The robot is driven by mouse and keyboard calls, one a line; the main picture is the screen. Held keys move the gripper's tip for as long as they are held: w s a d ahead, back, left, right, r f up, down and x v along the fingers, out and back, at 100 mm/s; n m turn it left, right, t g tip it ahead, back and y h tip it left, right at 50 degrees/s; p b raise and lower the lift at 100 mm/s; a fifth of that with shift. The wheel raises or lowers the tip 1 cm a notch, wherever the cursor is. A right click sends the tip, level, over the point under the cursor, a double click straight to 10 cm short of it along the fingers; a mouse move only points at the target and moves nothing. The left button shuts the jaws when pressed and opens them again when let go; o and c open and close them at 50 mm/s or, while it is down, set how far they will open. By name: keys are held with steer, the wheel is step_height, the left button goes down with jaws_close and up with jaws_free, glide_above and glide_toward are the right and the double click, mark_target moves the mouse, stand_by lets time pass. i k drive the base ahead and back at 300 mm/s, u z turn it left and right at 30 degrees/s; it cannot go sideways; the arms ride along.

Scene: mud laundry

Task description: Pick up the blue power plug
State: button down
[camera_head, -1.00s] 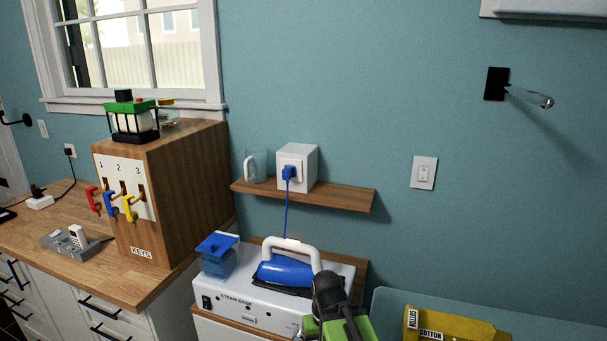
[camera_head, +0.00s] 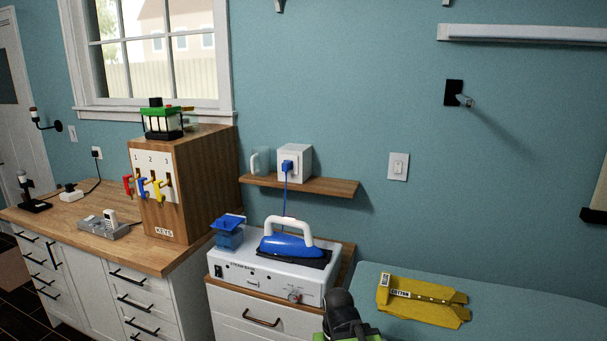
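The blue power plug (camera_head: 287,166) sits in the front face of a white box-shaped outlet (camera_head: 304,163) on a small wooden wall shelf. A blue cord (camera_head: 286,195) hangs from the plug down to the blue iron (camera_head: 288,245) with its white handle. The iron rests on the white steam base (camera_head: 240,268). My gripper (camera_head: 345,318), black and green, shows at the bottom edge, low and in front of the steam base, well apart from the plug. Its fingertips cannot be made out, so I cannot tell whether it is open or shut.
A glass mug (camera_head: 260,161) stands left of the outlet on the shelf (camera_head: 330,187). A wooden key cabinet (camera_head: 205,190) with colored keys stands on the left counter. A yellow folded garment (camera_head: 425,300) lies on the pale blue board (camera_head: 385,280) at right. The wall above the shelf is clear.

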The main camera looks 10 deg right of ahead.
mark_target(287, 165)
steer(key=u, duration=0.2)
steer(key=i, duration=0.85)
steer(key=u, duration=0.55)
steer(key=k, duration=1.3)
steer(key=u, duration=1.65)
steer(key=i, duration=1.8)
steer(key=z, duration=0.8)
steer(key=i, duration=1.25)
steer(key=z, duration=1.1)
